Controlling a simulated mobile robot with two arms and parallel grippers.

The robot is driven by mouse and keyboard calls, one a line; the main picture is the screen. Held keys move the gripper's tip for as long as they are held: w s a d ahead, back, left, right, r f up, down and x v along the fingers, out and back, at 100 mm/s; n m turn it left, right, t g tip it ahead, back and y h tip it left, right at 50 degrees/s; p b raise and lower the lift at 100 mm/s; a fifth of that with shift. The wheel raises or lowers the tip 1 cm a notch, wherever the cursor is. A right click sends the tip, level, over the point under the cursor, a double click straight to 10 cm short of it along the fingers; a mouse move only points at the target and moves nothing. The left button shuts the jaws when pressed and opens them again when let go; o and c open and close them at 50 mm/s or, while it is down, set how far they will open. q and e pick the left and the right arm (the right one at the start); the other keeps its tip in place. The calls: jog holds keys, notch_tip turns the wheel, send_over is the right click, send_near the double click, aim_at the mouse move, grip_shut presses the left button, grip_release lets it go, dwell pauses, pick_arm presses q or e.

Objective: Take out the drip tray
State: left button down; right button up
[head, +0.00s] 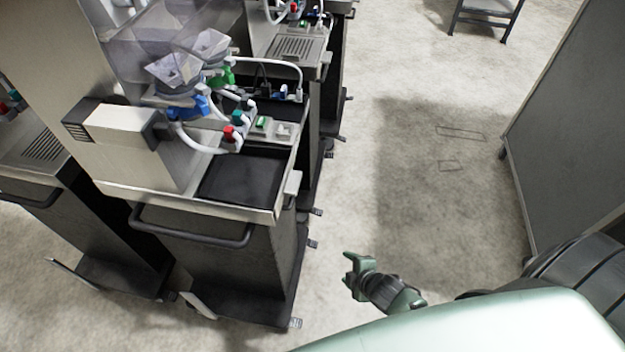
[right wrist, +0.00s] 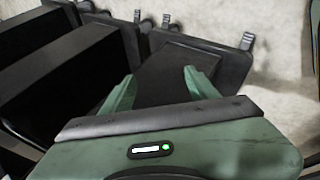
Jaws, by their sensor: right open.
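The nearest dispenser (head: 150,165) stands left of centre in the head view. A dark, flat, rectangular drip tray (head: 240,178) sits in its front ledge, below the hoses and taps; no slotted grille shows over it. My right gripper (head: 355,272) is in front of and to the right of this dispenser, lower than the ledge and apart from it. In the right wrist view its two green fingers (right wrist: 160,80) are spread with nothing held between them; dark cart parts show beyond. The tray cannot be made out surely in the right wrist view. My left gripper is not in view.
A black handle bar (head: 190,232) runs below the ledge. Neighbouring dispensers have slotted grilles, one behind (head: 296,48) and one at left (head: 45,147). Wheeled dark bases stick out at floor level. A grey panel (head: 575,120) stands at right. The floor (head: 420,190) between is clear.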

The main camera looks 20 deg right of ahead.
jog(key=w+a+r+n+t+y+p, duration=0.1)
jog(key=w+r+n, duration=0.1)
jog(key=w+r, duration=0.35)
jog(key=w+a+r+n+t, duration=0.2)
jog(key=r+n, duration=0.1)
jog(key=r, duration=0.6)
jog(key=n+t+y+p, duration=0.2)
jog(key=n, duration=0.4)
send_near(293, 175)
jog(key=w+f, duration=0.1)
jog(key=shift+n, duration=0.3)
jog(key=x, duration=0.8)
jog(key=shift+w+a+r+p, duration=0.1)
jog(key=shift+a+r+p, duration=0.05)
jog(key=shift+p, duration=0.25)
jog(key=shift+c, duration=0.2)
grip_shut()
jog(key=shift+r+p, duration=0.1)
jog(key=shift+p, duration=0.25)
